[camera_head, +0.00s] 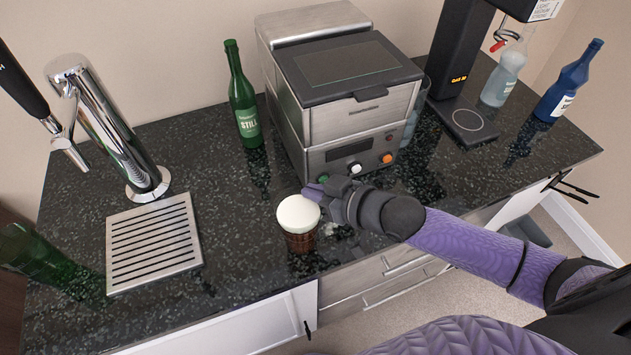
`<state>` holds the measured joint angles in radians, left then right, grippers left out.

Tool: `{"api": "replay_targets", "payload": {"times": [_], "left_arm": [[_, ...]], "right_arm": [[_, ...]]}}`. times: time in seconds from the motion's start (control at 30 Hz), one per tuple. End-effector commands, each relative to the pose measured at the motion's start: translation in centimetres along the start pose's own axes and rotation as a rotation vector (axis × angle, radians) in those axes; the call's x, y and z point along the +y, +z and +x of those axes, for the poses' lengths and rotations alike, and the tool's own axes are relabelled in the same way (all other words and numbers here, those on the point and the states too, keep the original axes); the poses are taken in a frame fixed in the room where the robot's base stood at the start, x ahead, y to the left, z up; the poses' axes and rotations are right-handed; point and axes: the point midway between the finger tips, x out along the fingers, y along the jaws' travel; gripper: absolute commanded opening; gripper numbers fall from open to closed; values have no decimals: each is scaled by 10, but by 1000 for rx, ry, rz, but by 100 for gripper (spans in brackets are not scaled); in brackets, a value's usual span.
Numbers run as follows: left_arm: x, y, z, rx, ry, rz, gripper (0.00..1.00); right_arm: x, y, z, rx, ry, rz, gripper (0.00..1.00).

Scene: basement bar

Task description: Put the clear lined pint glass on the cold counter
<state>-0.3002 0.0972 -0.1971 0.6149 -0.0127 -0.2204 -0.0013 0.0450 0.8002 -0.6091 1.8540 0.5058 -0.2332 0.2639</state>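A glass with dark brown, line-patterned sides and a white, foam-like top (298,222) stands upright near the front edge of the dark speckled counter (225,255). I cannot tell for sure whether it is the lined pint glass. My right gripper (322,190) is just right of and behind it, low over the counter. Clear glassware (412,118) shows partly behind the steel machine. My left gripper is out of view.
A steel machine (345,95) with knobs stands behind my gripper. A green bottle (243,105), chrome tap (110,130), slatted drip tray (155,245) and green glass (35,250) are left. A black dispenser (458,60), clear bottle (503,75) and blue bottle (568,85) stand right.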

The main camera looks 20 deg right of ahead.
Motion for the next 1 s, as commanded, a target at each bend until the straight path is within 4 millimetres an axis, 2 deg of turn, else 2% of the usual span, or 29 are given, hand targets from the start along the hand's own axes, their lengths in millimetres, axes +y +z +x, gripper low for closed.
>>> {"api": "replay_targets", "payload": {"times": [0.27,0.3,0.43,0.77,0.87,1.0], "left_arm": [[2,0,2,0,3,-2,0],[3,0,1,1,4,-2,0],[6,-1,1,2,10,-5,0],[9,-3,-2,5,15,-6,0],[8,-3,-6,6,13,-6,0],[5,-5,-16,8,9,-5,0]], "right_arm": [[0,1,1,4,-1,0,0],[0,2,1,0,0,0,12],[0,1,1,0,0,0,39],[0,-3,-1,1,0,0,39],[0,-1,-15,-3,2,0,39],[0,-2,-47,-5,1,2,39]]}}
